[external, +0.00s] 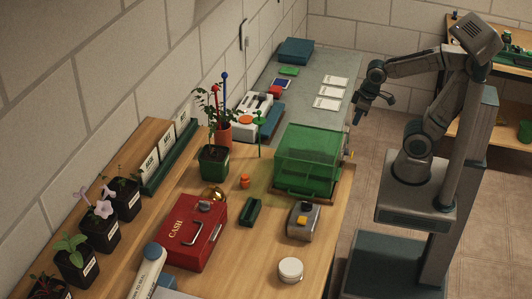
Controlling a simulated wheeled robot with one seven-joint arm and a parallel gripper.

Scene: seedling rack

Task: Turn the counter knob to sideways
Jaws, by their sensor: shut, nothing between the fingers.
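A small yellow piece (351,155) shows at the counter's right edge, just right of the green clear box; it may be the counter knob. It is too small to tell which way it points. My gripper (357,120) hangs fingers-down at the counter's right edge, above and apart from this piece, toward the far end. Its fingers are together with nothing between them.
A green clear box (308,160) stands near the counter's right edge. White cards (328,103) lie flat behind it. A red cash box (196,235), grey device (303,220), white round tin (290,270) and potted plants (214,160) stand on the wood.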

